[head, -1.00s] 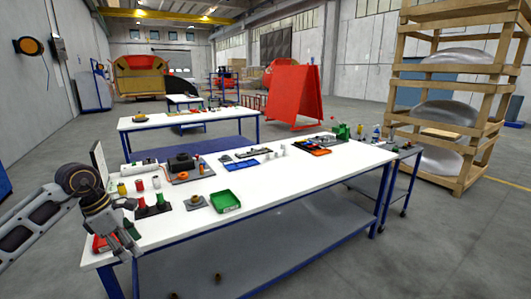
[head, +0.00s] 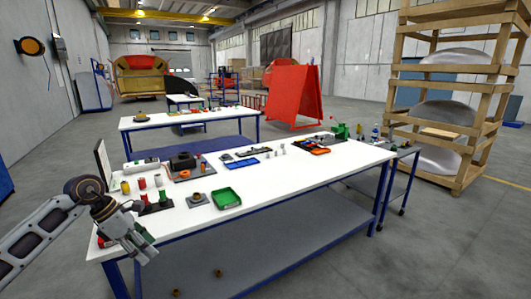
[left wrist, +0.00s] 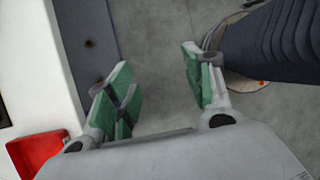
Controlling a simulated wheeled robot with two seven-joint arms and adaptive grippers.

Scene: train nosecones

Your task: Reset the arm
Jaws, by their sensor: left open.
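My left gripper (head: 146,252) is at the lower left in the head view, at the near left corner of the white table (head: 270,190). It points downward. In the left wrist view its two green-padded fingers (left wrist: 162,92) are spread apart with nothing between them. Grey floor shows between and beyond the fingers. The table's white top (left wrist: 30,60) lies to the left of the fingers in that view. My right gripper is not in the frames.
A red bin (left wrist: 38,150) sits at the table edge near my left gripper. A green tray (head: 226,198), a dark block with a round piece (head: 198,199) and red and green cylinders (head: 162,196) stand on the table. A wooden rack (head: 440,90) stands at the right.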

